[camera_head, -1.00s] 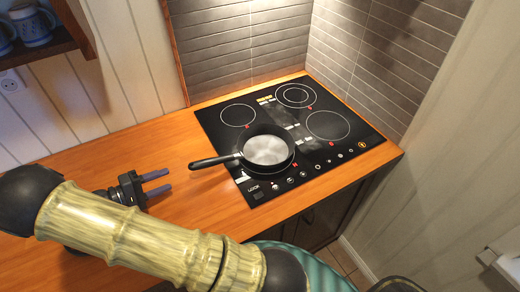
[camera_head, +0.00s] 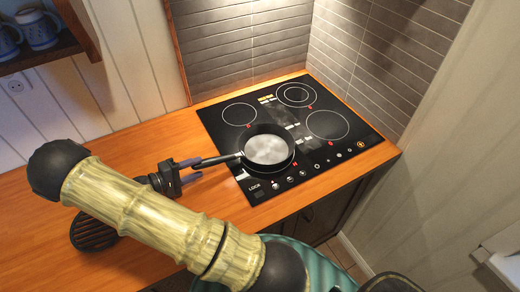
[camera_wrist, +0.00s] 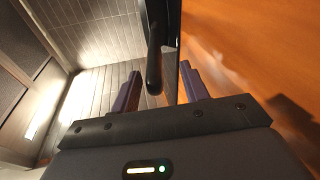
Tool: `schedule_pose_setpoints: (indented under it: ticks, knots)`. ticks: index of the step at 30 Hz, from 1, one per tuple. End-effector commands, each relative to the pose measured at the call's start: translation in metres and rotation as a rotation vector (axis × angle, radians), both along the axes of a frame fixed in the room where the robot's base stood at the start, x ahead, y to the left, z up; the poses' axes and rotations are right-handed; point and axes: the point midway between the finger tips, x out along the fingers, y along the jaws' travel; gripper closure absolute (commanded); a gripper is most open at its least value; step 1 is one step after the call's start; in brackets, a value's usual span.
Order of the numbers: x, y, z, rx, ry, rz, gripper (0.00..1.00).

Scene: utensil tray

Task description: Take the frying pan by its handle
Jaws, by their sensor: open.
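The black frying pan (camera_head: 268,150) with a pale grey inside sits on the front-left part of the hob. Its black handle (camera_head: 224,159) points left over the wooden worktop. My gripper (camera_head: 203,167) is at the handle's free end, its two bluish fingers apart. In the wrist view the handle (camera_wrist: 154,62) reaches in between the fingers (camera_wrist: 160,72), with a visible gap on each side. The pan's bowl shows only as a dark edge there.
The black hob (camera_head: 345,150) is set into the orange wooden worktop (camera_head: 135,160). Grey tiled walls (camera_head: 240,60) stand behind and to the right. A shelf (camera_head: 45,50) with blue mugs (camera_head: 38,30) hangs at the upper left. The other hob rings are empty.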

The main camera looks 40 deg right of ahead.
Motion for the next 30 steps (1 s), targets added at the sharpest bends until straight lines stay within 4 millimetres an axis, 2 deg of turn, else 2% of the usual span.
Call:
schedule_pose_setpoints:
  ticks: [5, 10, 27, 30]
  knots:
    - [-0.005, -0.025, 0.006, 0.0, 0.002, -0.005, 0.55]
    - [-0.007, -0.043, -0.001, -0.001, 0.003, 0.002, 0.55]
    - [-0.007, -0.045, -0.004, 0.0, 0.0, 0.003, 0.55]
    - [-0.007, -0.045, -0.004, 0.0, 0.0, 0.003, 0.75]
